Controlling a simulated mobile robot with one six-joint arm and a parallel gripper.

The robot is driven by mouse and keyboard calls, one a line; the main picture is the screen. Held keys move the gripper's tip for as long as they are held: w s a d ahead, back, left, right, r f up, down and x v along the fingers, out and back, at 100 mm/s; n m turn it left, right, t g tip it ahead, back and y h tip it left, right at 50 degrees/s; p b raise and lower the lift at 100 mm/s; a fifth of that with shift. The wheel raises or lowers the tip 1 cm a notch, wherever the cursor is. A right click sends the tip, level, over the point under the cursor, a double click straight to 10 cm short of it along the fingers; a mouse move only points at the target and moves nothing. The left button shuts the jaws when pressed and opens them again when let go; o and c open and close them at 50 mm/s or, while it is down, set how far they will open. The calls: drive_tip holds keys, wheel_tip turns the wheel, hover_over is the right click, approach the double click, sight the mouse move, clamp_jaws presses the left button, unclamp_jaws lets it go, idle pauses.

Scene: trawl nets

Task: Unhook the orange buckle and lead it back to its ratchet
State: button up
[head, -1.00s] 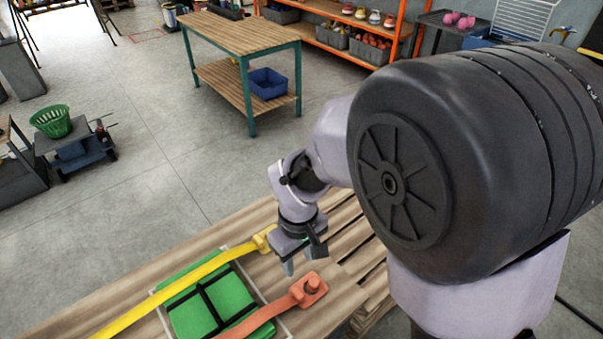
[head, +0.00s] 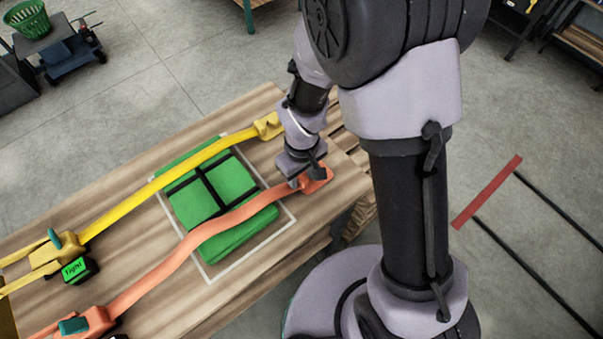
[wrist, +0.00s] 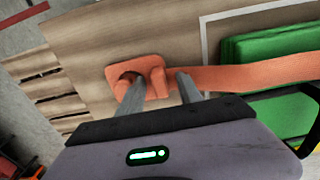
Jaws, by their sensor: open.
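The orange buckle (head: 318,180) is at the right end of the wooden table, at the end of an orange strap (head: 165,262). In the wrist view the buckle (wrist: 158,80) sits by a round peg on an orange plate (wrist: 122,70). My gripper (head: 303,181) is low over it. In the wrist view my gripper (wrist: 157,80) is open, with one finger by the peg and the other on the strap side; whether they touch is unclear. The orange ratchet (head: 92,322) with a teal lever is at the lower left, partly cut off.
A folded green bundle with black bands (head: 210,190) lies under the orange strap inside a white outline.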

clamp_jaws()
drive_tip(key=shift+w+d, duration=0.25)
drive_tip(key=shift+d, duration=0.1)
drive_tip(key=shift+r, duration=0.15)
drive_tip(key=shift+r+p, duration=0.5)
idle(0.4)
wheel_tip(320, 180, up, 5)
drive_tip(key=p, duration=0.4)
idle(0.3)
